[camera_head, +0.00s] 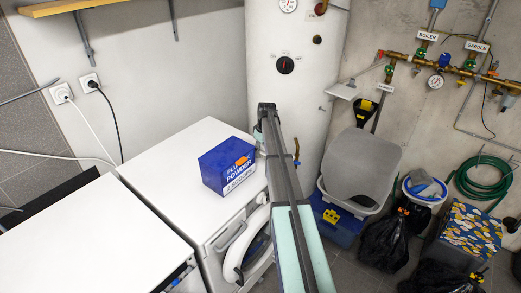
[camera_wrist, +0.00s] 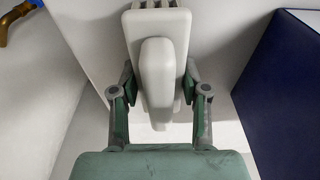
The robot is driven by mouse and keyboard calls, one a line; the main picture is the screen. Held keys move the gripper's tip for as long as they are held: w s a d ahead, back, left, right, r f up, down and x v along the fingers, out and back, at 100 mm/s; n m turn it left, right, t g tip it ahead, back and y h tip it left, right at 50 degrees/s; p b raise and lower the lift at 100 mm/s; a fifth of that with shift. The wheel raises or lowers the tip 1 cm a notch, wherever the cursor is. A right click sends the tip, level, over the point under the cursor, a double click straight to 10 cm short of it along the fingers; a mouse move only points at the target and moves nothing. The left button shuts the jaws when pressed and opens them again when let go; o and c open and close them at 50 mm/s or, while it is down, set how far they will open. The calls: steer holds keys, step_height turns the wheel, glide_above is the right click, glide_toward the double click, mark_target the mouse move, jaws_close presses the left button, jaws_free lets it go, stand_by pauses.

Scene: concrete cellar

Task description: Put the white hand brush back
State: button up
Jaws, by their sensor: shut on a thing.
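The white hand brush (camera_wrist: 157,75) is between the fingers of my gripper (camera_wrist: 158,85) in the wrist view. The gripper is shut on it, with one grey-green finger on each side. The brush's rounded end points toward the palm, and slotted or ridged detail shows at its far end. In the head view my arm hides the brush and most of the gripper. The gripper end is by the right back edge of the white washing machine (camera_head: 190,165), just right of a blue box.
The blue powder box (camera_head: 228,166) stands on the washing machine, close on the right in the wrist view (camera_wrist: 285,90). A white boiler (camera_head: 285,90) is behind. A grey-lidded bin (camera_head: 362,160), bucket (camera_head: 424,190) and black bags (camera_head: 395,240) stand right. The left white top (camera_head: 80,240) is clear.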

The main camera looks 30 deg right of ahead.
steer(key=o, duration=1.1)
steer(key=shift+f, duration=0.1)
steer(key=r+b, duration=0.1)
steer(key=r, duration=0.3)
steer(key=s+r+b, duration=0.1)
steer(key=r, duration=0.3)
steer(key=r+b, duration=0.1)
steer(key=r, duration=0.3)
steer(key=shift+s+d+r, duration=0.15)
steer(key=shift+s+d, duration=0.15)
steer(key=shift+s, duration=0.05)
